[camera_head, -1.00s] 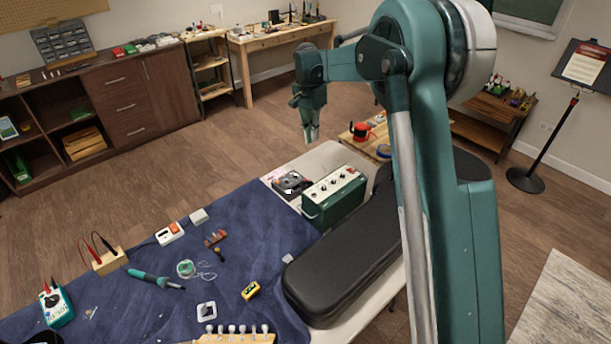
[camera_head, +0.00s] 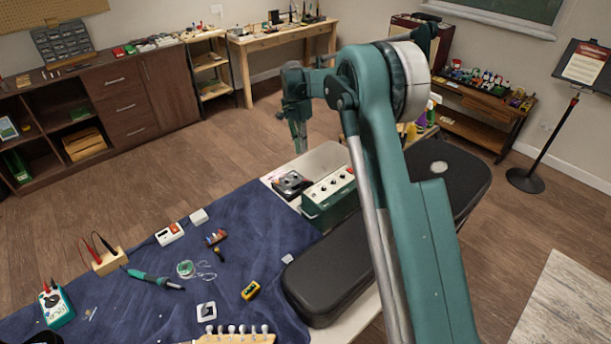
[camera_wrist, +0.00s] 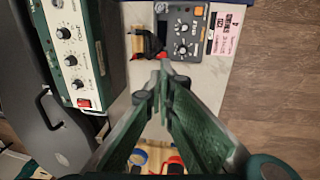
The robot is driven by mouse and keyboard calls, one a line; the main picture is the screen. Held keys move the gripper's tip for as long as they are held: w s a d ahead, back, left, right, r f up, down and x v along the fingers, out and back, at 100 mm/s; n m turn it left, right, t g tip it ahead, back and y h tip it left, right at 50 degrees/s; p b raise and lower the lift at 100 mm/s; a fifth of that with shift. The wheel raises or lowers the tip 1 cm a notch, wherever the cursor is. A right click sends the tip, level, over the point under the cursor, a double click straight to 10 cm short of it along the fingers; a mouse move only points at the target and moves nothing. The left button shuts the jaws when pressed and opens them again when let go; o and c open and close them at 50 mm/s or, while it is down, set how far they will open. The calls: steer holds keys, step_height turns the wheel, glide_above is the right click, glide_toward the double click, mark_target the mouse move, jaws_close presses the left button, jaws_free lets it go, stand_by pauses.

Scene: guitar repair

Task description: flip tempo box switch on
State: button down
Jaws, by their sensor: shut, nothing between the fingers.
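A dark control box (camera_wrist: 181,32) with several knobs and an orange button lies on the pale table end; it also shows in the head view (camera_head: 291,183). A green box (camera_head: 329,197) with a pale knob panel stands beside it. In the wrist view the green box's panel (camera_wrist: 75,52) carries a red rocker switch (camera_wrist: 84,102). I cannot read which box is named tempo, nor the switch's position. My gripper (camera_head: 300,150) is shut and empty, above and beyond the table's far end. In the wrist view its fingertips (camera_wrist: 161,76) point toward the dark box, apart from it.
A long black case (camera_head: 335,275) lies beside the green box. A wooden block with a black part (camera_wrist: 146,41) and a pink printed card (camera_wrist: 225,34) flank the dark box. Small tools lie on the blue cloth (camera_head: 130,300).

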mark_target(306, 180)
steer(key=shift+f, duration=0.1)
steer(key=f, duration=0.4)
steer(key=s+d+f+b, duration=0.1)
steer(key=f, duration=0.8)
steer(key=shift+s+d+f+b, duration=0.25)
steer(key=shift+d+f+b, duration=0.05)
steer(key=shift+b, duration=0.05)
steer(key=shift+f, duration=0.1)
steer(key=shift+s+d+f+t+y, duration=0.15)
steer(key=shift+s+f+t+y, duration=0.05)
steer(key=shift+t+y, duration=0.1)
steer(key=shift+s+d+f+t+y+b, duration=0.15)
steer(key=shift+s+d+t+y+b, duration=0.1)
steer(key=shift+t+y+b, duration=0.4)
steer(key=shift+a, duration=0.1)
steer(key=shift+w+a, duration=0.2)
